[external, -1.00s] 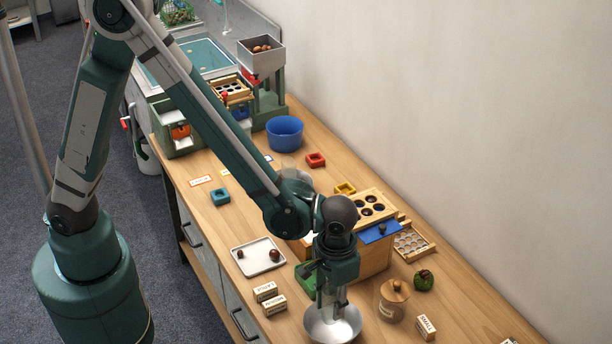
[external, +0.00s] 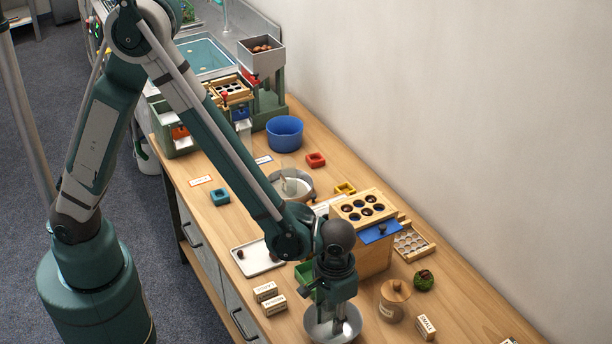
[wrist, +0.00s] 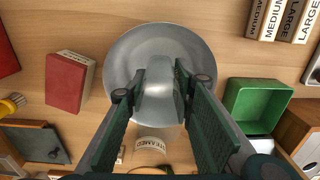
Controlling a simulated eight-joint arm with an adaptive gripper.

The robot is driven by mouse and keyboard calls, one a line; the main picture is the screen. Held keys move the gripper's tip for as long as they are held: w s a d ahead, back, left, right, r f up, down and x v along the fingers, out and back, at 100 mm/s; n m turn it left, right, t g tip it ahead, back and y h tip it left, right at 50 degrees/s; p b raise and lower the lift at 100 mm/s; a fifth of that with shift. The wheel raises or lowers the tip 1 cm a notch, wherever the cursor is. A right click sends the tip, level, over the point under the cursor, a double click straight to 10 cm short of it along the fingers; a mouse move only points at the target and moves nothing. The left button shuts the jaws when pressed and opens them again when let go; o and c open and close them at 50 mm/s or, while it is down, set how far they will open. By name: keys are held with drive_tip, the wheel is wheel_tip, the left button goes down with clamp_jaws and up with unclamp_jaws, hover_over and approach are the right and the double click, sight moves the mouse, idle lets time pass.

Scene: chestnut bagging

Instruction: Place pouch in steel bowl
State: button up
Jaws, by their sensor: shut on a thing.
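The steel bowl (external: 318,324) stands near the front of the bench, below my gripper (external: 338,318), which hides part of it. In the wrist view the round bowl (wrist: 120,75) is directly under the fingers. My gripper (wrist: 163,88) is shut on a silver-grey pouch (wrist: 159,100), which sits between the two green finger pads. The pouch overlaps the bowl in the wrist view. I cannot tell whether its lower end touches the bowl's bottom.
A green open box (wrist: 257,105) stands close to the bowl. A lidded jar (external: 391,303) and small labelled blocks (external: 270,299) are nearby. A wooden box with round holes (external: 372,255) and a white tray (external: 258,257) stand behind.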

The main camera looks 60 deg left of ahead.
drive_tip(key=o, duration=0.9)
idle(1.0)
